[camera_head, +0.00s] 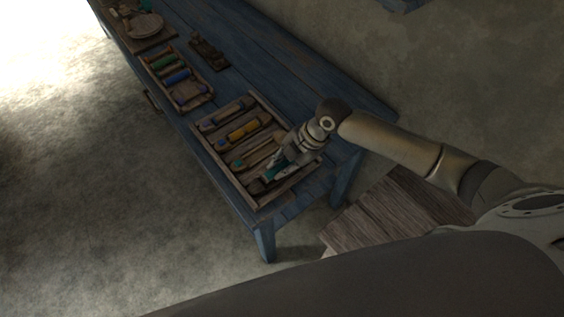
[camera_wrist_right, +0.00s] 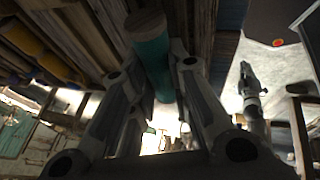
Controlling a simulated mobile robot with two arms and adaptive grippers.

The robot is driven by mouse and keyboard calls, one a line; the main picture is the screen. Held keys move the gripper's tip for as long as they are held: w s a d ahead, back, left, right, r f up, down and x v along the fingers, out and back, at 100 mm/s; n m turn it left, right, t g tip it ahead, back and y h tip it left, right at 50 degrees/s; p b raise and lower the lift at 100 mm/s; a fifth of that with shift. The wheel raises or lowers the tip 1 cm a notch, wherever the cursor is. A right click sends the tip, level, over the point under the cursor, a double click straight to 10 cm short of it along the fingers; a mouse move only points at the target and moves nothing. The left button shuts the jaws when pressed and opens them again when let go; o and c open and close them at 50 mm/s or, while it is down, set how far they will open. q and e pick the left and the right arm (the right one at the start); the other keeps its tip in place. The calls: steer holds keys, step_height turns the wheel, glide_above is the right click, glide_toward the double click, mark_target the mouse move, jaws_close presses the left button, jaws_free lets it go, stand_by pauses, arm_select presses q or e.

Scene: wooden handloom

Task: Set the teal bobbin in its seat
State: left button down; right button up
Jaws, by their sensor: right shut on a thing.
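My right gripper (camera_head: 272,175) is shut on the teal bobbin (camera_head: 268,174), low over the near end of a wooden compartment tray (camera_head: 257,204). In the right wrist view the bobbin (camera_wrist_right: 152,62) is a teal cylinder with a brown end cap, between the two fingers (camera_wrist_right: 150,85). The tray has several slots. Whether the bobbin touches the slot floor beneath it is hidden. A grey jointed shape (camera_wrist_right: 250,97) in the wrist view may be my left arm; its jaws are too small to read.
The tray also holds a yellow bobbin (camera_head: 244,130) and a piece with a blue end (camera_head: 210,124). A second tray (camera_head: 189,105) with green and blue bobbins stands farther along the blue table (camera_head: 236,60). A dark wooden block (camera_head: 207,53) lies behind it.

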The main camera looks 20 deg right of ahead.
steer(key=shift+s+f, duration=0.15)
steer(key=shift+f, duration=0.6)
steer(key=o, duration=0.9)
steer(key=shift+f, duration=0.15)
steer(key=shift+v, duration=4.05)
steer(key=shift+a, duration=0.15)
